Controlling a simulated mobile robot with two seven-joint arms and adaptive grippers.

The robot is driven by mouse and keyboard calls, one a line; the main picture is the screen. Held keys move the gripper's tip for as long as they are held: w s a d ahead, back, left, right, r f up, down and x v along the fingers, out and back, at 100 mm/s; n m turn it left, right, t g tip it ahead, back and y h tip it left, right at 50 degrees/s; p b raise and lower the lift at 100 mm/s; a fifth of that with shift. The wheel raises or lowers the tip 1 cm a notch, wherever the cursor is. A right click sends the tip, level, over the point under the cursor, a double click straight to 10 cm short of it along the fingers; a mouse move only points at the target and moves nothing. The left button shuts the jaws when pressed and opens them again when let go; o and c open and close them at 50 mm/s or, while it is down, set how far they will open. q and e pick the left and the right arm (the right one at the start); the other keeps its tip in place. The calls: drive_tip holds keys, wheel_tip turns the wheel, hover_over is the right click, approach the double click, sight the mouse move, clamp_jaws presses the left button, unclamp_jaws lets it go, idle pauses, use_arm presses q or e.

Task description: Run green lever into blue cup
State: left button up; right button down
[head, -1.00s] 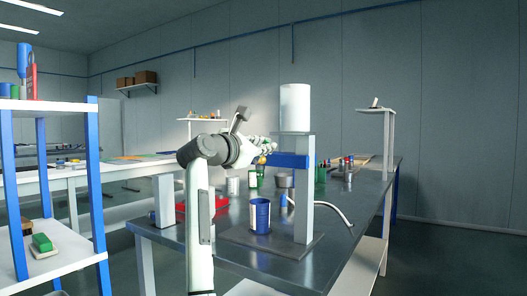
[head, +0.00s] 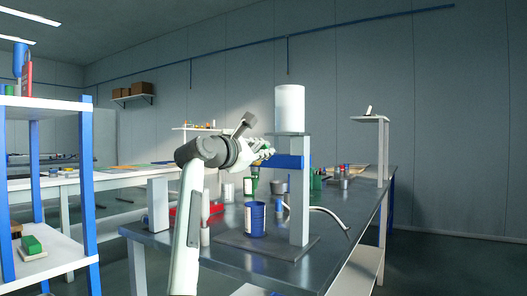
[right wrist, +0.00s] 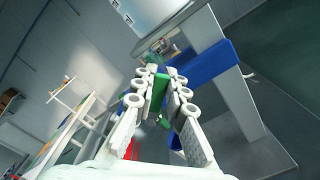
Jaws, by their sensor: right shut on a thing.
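The fixture has a grey post (head: 299,195) on a flat base, a white cylinder (head: 290,108) on top and a blue block (head: 286,161) on its side. My right gripper (head: 264,151) is beside the left end of the blue block. In the right wrist view its fingers are shut on the green lever (right wrist: 160,90), in front of the blue block (right wrist: 205,67). The blue cup (head: 255,220) stands upright on the fixture's base, below the gripper. It shows partly behind a finger in the wrist view (right wrist: 176,146). My left gripper is out of view.
The metal table (head: 225,258) also holds a red tray (head: 184,211), a green container (head: 250,187), a grey pot (head: 278,187) and a curved pale pipe (head: 331,213). A white shelf with blue posts (head: 88,180) stands at left.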

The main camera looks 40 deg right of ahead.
drive_tip(key=c, duration=1.5)
unclamp_jaws()
drive_tip(key=shift+c, duration=0.2)
drive_tip(key=shift+a, duration=0.15)
drive_tip(key=v, duration=1.2)
